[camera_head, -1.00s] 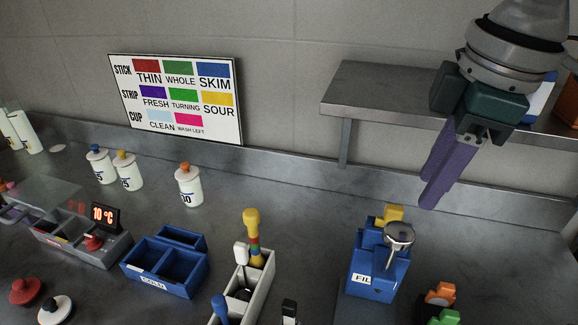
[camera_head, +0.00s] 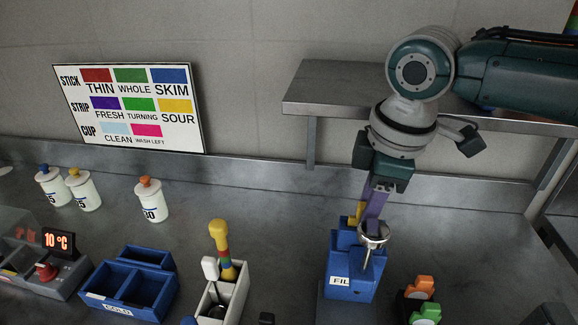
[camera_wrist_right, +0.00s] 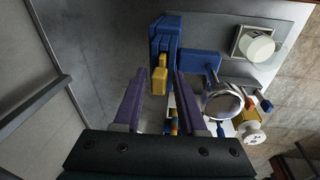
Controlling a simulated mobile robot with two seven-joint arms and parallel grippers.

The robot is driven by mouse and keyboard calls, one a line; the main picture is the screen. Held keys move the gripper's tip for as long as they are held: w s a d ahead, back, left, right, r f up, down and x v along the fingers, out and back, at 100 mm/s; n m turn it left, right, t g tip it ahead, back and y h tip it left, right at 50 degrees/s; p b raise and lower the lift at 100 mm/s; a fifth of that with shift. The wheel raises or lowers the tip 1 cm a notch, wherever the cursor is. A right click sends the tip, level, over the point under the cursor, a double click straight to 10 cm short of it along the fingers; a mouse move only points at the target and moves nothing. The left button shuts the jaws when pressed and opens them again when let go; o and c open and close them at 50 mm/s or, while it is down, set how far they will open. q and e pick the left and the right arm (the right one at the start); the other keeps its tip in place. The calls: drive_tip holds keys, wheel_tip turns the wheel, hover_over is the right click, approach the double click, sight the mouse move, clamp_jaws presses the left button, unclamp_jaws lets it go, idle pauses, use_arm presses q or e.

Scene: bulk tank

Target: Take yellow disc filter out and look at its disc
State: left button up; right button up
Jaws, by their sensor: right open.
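The yellow disc filter's yellow grip (camera_head: 355,212) stands at the back of the blue holder (camera_head: 350,284) labelled "FIL". Its disc is hidden inside the holder. My right gripper (camera_head: 371,212) is over the holder, pointing down, its purple fingers partly covering the yellow grip. In the right wrist view the yellow grip (camera_wrist_right: 159,80) shows between the tips of the two spread fingers, with a gap on each side. A round silver metal piece (camera_head: 373,234) is on the holder's right front, close to the fingers. My left gripper is not in view.
A metal shelf (camera_head: 330,92) hangs behind my right arm. Orange and green pieces (camera_head: 424,300) stand right of the holder. A pale tray (camera_head: 226,292) with a yellow-topped stick and a blue "COLD" box (camera_head: 128,300) stand left.

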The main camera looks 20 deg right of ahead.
clamp_jaws()
drive_tip(key=shift+r, duration=0.1)
idle(0.6)
drive_tip(key=shift+r, duration=0.25)
wheel_tip(320, 180, up, 26)
drive_tip(key=p, duration=0.9)
drive_tip(key=shift+r, duration=0.2)
idle(0.5)
